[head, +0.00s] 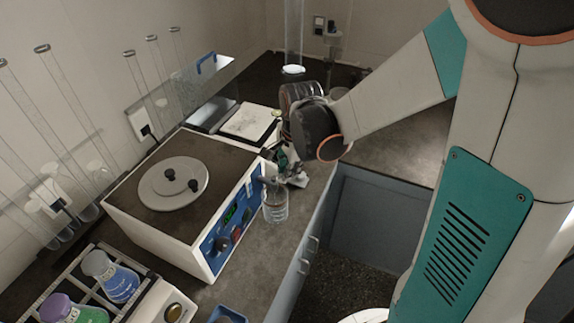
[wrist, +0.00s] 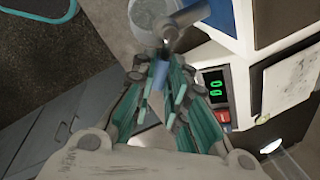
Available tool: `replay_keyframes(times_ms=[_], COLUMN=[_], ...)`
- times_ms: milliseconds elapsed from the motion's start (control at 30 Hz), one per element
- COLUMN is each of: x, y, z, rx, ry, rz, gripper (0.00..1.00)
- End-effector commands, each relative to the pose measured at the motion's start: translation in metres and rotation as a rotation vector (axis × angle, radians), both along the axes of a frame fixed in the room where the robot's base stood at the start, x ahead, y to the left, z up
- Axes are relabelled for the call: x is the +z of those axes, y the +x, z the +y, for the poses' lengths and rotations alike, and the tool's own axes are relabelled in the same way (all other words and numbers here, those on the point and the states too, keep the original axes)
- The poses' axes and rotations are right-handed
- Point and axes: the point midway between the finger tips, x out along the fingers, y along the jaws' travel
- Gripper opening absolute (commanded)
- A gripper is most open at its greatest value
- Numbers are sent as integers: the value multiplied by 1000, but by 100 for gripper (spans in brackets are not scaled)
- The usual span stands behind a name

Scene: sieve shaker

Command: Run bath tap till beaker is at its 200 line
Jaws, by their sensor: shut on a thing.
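The bath is a white box with a dark top (head: 130,205), a round grey lid (head: 173,182) and a blue front panel (head: 222,240). Its tap shows in the wrist view as a grey-blue pipe (wrist: 190,15), with a small blue lever (wrist: 158,74) below it. My gripper (head: 288,178) is at the bath's front right corner; in the wrist view its fingers (wrist: 163,84) are closed around the lever. The clear glass beaker (head: 275,207) stands on the counter below the tap, and its round top shows in the wrist view (wrist: 148,17). I cannot read its liquid level or 200 line.
A rack with flasks of blue (head: 122,285) and green (head: 90,315) liquid is at the lower left. Tall glass tubes (head: 85,125) stand by the wall.

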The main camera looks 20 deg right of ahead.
Motion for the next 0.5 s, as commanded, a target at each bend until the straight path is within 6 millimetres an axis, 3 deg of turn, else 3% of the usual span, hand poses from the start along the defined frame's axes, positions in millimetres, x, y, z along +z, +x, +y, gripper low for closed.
replay_keyframes(times_ms=[500], x=[0], y=[-8], z=[1], rx=[-192], ry=[0], rz=[0], gripper=[0])
